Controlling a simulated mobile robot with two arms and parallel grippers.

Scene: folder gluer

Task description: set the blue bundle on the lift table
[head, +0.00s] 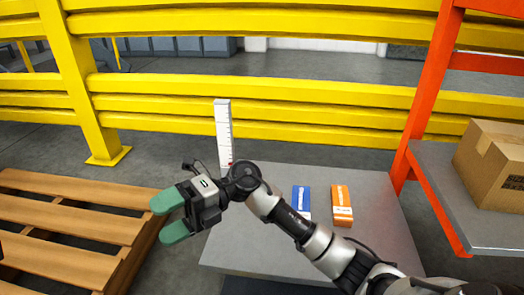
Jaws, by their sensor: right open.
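A blue bundle (301,197) lies on the grey table top (380,241), which may be the lift table. Its lower end is partly hidden behind my right arm. An orange bundle (341,204) lies just right of it on the same top. My right gripper (167,217), with green fingers, is open and empty. It is left of the table top, in front of the wooden pallet's right side in the picture, well apart from the blue bundle. My left gripper is not in view.
A wooden pallet (70,218) lies on the floor at left. A white ruled post (223,133) stands at the table's back left corner. A yellow barrier (270,107) runs behind. At right, an orange-framed shelf (460,190) holds a cardboard box (490,165).

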